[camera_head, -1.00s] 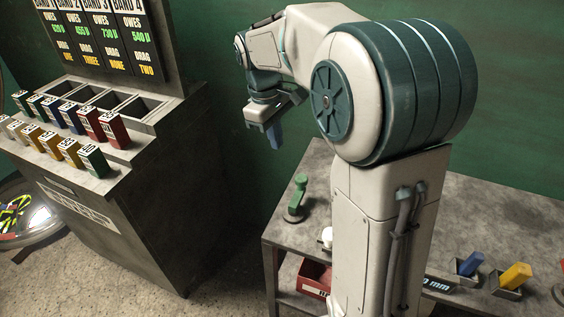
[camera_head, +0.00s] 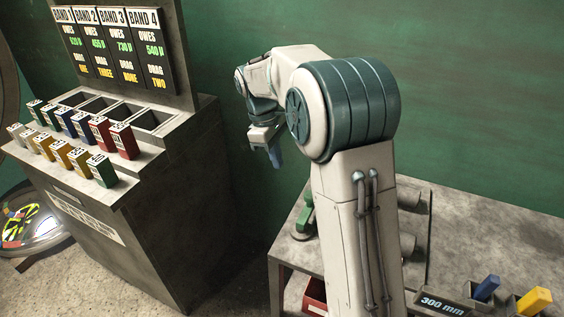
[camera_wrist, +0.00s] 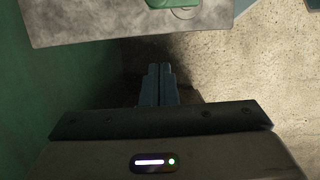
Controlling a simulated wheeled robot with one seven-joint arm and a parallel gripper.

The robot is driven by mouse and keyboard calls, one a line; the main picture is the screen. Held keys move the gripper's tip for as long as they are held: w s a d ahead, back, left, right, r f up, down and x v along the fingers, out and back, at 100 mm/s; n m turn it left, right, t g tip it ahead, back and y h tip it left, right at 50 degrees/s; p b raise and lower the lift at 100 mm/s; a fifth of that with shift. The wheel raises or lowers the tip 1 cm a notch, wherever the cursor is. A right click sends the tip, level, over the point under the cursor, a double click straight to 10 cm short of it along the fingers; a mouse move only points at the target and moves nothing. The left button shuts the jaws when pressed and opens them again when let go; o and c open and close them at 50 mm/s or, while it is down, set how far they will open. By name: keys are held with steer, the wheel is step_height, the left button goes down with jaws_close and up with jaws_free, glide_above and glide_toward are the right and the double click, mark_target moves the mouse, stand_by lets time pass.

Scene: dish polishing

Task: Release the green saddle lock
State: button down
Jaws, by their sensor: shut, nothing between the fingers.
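The green saddle lock (camera_head: 305,212) is a green upright piece on a round base, standing near the left end of the grey workbench. My arm partly covers it in the head view. In the wrist view only part of a green piece (camera_wrist: 172,3) shows at the top edge, on the grey bench top. My gripper (camera_head: 275,156) hangs in the air, pointing down, above and left of the green lock and apart from it. In the wrist view its two blue-grey fingers (camera_wrist: 159,72) are together with nothing between them.
A grey cabinet (camera_head: 150,235) with numbered coloured blocks (camera_head: 102,170) and a band board (camera_head: 118,50) stands at left. The workbench (camera_head: 480,230) at right carries a blue block (camera_head: 487,287) and a yellow block (camera_head: 533,301). A green wall closes the back. Floor shows between cabinet and bench.

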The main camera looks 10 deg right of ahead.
glide_toward(306, 209)
steer(key=w+a+f, duration=0.3)
steer(key=w+f, duration=0.1)
steer(key=s+d, duration=0.2)
steer(key=d, duration=0.1)
steer(key=shift+r, duration=0.2)
